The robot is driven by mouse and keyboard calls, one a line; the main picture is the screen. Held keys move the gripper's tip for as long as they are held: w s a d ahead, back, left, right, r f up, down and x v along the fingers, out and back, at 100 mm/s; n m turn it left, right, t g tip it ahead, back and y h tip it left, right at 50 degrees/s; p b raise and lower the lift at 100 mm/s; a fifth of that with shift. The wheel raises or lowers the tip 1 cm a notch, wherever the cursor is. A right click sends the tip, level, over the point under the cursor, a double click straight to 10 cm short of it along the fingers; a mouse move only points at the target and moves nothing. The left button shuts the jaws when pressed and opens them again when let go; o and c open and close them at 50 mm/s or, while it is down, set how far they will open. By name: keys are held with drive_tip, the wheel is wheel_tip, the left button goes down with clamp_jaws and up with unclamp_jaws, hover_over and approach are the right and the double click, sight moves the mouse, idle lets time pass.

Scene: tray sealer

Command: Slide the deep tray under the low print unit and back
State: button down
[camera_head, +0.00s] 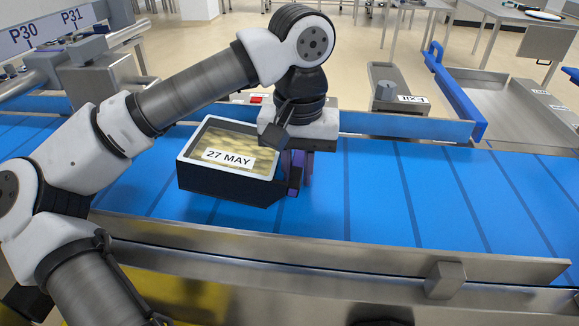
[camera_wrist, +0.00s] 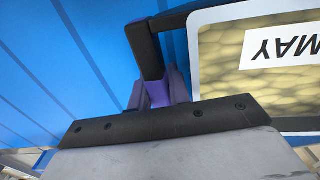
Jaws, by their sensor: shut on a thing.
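The deep tray (camera_head: 228,187) is black, with a pale rim, a clear top over yellowish contents and a white "27 MAY" label. It is over the blue belt, left of my gripper (camera_head: 298,172). My gripper points down, with its purple fingers shut on the black handle at the tray's right end. In the wrist view, the fingers (camera_wrist: 160,92) close around this handle, and the tray (camera_wrist: 205,60) fills the right side, its label upside down. I cannot tell whether the tray's bottom touches the belt. No print unit is clearly identifiable; part of the far side is hidden behind my arm.
The blue belt (camera_head: 400,195) is clear right of my gripper. A steel rail (camera_head: 330,255) with a block (camera_head: 444,280) runs along the near side. Metal machinery (camera_head: 95,70) stands far left.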

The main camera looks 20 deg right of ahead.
drive_tip(key=shift+d+f, duration=0.1)
drive_tip(key=shift+f, duration=0.1)
drive_tip(key=c, duration=1.2)
unclamp_jaws()
drive_tip(key=shift+d, duration=0.1)
drive_tip(key=shift+c, duration=0.2)
